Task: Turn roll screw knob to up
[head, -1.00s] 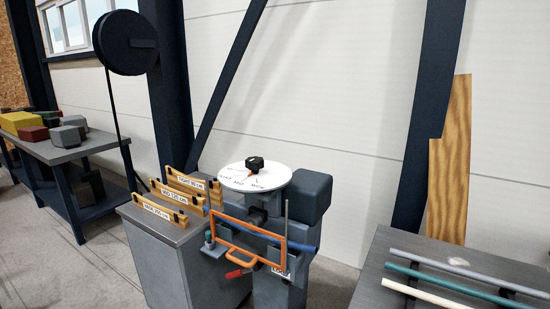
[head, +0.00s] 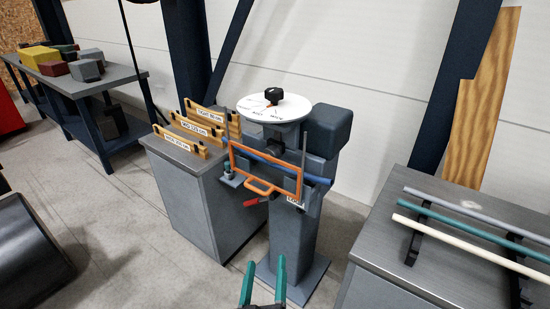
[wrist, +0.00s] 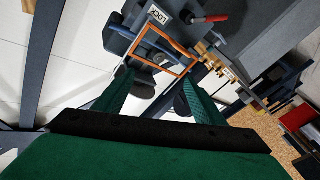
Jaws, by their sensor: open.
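The black knob (head: 273,95) sits on a white round dial (head: 292,112) with small printed labels, on top of a grey machine stand (head: 285,225). A small orange mark shows beside the knob, but I cannot read which label it points at. My gripper (head: 264,268) shows its green fingers at the bottom of the head view, low in front of the stand and well below the dial. In the wrist view my gripper (wrist: 155,88) is open and empty, its fingers apart. There the orange frame (wrist: 165,48) shows beyond the fingers; I cannot make out the knob.
An orange frame (head: 300,180), a blue tube (head: 318,181) and a red handle (head: 250,202) stick out from the stand's front. A grey cabinet (head: 200,195) with labelled yellow holders stands left. A bench (head: 380,255) with several rods stands right.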

